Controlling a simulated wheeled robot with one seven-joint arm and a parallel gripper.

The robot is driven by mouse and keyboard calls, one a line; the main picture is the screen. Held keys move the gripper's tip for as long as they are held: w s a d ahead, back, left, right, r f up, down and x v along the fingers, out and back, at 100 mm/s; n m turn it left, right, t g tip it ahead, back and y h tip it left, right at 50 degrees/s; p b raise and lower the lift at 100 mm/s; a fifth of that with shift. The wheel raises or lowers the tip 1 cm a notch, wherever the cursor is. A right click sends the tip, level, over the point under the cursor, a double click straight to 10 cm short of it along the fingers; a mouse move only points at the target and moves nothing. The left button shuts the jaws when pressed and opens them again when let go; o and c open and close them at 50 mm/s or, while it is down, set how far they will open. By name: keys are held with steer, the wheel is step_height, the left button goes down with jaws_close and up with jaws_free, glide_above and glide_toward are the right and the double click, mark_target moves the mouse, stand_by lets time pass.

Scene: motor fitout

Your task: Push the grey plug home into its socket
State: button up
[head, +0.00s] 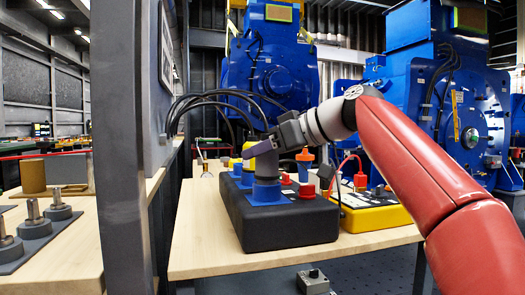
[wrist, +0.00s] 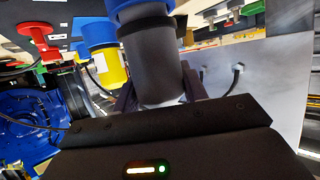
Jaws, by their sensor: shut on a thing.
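The grey plug (head: 266,166) stands upright at the blue socket (head: 267,191) on the near end of the black box (head: 285,226). Its lower end meets the socket's rim; how deep it sits I cannot tell. My gripper (head: 262,150) is shut on the plug's upper part. In the wrist view the grey plug (wrist: 152,60) is between the fingers of my gripper (wrist: 158,90), and its far end meets the blue socket (wrist: 138,10).
A yellow plug (wrist: 108,65) in a blue socket stands close beside the grey one. Red-capped parts (head: 307,191) are on the box's right side. A yellow box (head: 374,218) with red connectors stands at right. A grey post (head: 122,150) and cabinet with black cables are left.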

steer(key=shift+f+b, duration=0.45)
steer(key=shift+f, duration=0.05)
steer(key=o, duration=1.1)
steer(key=shift+o, duration=0.2)
steer(key=v, duration=0.8)
